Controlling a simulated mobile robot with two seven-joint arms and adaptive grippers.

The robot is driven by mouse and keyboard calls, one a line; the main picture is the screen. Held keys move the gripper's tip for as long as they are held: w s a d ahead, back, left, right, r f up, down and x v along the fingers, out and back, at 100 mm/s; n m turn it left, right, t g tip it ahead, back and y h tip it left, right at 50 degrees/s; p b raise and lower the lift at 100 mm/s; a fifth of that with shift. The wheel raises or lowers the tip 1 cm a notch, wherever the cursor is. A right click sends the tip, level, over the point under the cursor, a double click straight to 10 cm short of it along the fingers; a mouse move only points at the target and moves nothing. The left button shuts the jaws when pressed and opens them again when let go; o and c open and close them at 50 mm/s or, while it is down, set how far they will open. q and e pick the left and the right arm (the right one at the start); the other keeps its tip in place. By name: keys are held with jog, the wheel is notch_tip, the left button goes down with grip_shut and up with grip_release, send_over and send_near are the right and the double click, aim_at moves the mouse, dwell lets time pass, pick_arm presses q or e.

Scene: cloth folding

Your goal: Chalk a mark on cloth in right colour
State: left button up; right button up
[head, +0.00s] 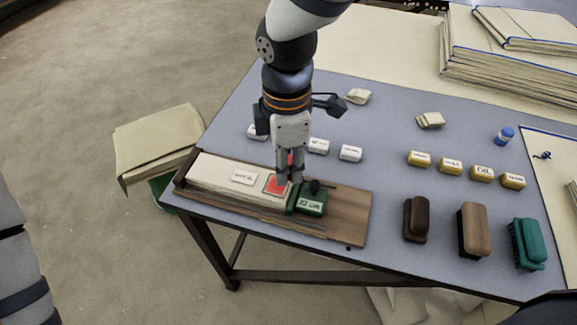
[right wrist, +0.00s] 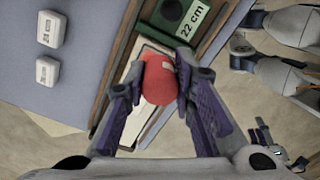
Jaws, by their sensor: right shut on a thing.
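My right gripper (head: 289,178) points down over the wooden board (head: 345,215) and is shut on a red chalk piece (right wrist: 160,82), seen between its fingertips in the right wrist view. A cream cloth strip (head: 215,172) lies on the board with a small white label (head: 243,178) on it. A green block marked 22 cm (head: 311,205), with a dark knob, sits just right of the patch. Whether the chalk touches the cloth is unclear.
White labelled blocks (head: 350,153) stand behind the board. Several yellow labelled blocks (head: 451,165) and three brushes (head: 472,230) are to the right. A blue-capped jar (head: 504,136) and folded cloth stacks (head: 510,60) lie farther back.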

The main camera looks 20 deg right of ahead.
jog(key=shift+r, duration=2)
